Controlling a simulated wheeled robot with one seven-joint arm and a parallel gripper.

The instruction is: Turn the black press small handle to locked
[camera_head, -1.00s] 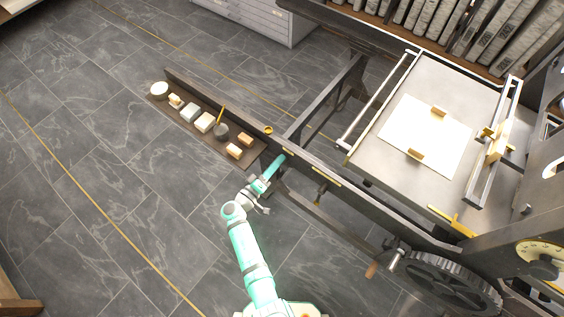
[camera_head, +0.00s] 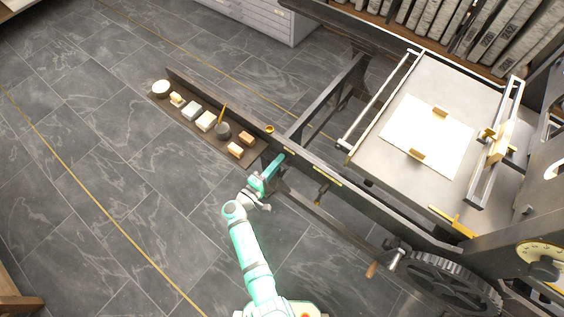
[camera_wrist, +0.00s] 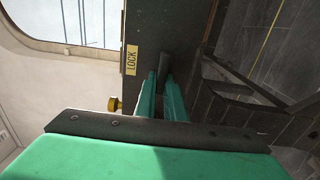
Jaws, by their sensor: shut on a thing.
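The press small handle (camera_wrist: 166,66) is a short dark lever at the press's side rail, in the middle of the wrist view. My gripper (camera_wrist: 162,82) is shut on it, with one green finger on each side. A yellow LOCK label (camera_wrist: 131,60) is on the dark rail just left of the handle. In the head view, my gripper (camera_head: 277,163) is at the near side of the press's long rail, and my arm hides the handle there. I cannot tell the handle's exact angle against the label.
A brass knob (camera_wrist: 115,104) sits near my fingers. A ledge (camera_head: 247,161) with several small blocks and pots lies left of my gripper. The press bed (camera_head: 400,84) is to the right, and a large gear wheel (camera_head: 450,284) is at lower right. The left floor is clear.

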